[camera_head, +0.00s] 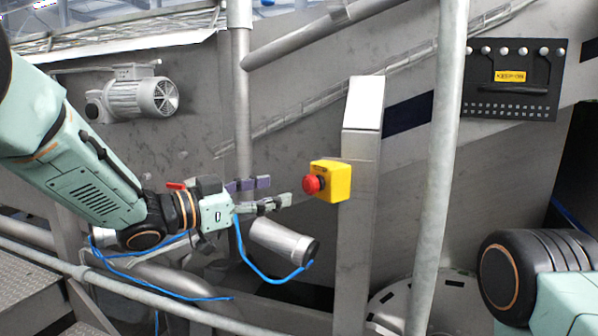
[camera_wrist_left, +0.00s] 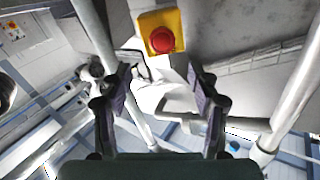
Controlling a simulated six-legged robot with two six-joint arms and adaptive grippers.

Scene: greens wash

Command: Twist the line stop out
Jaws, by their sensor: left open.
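The line stop is a red mushroom button (camera_head: 311,185) on a yellow box (camera_head: 338,180), fixed to the side of a grey metal post. My left gripper (camera_head: 277,192) is open and empty, just left of the button and pointing toward it. A gap shows between the fingertips and the button. In the left wrist view the red button (camera_wrist_left: 162,40) and yellow box (camera_wrist_left: 176,18) lie beyond the fingers, at the top middle. The two fingers (camera_wrist_left: 160,88) stand wide apart there. Part of my right arm shows at the lower right of the head view, but its gripper does not.
A grey post (camera_head: 358,240) carries the box. A vertical pipe (camera_head: 441,170) stands right of it, and another pipe (camera_head: 240,120) rises behind my left gripper. A motor (camera_head: 140,98) is at upper left. A handrail (camera_head: 120,285) runs along the lower left. A blue cable hangs below my left gripper.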

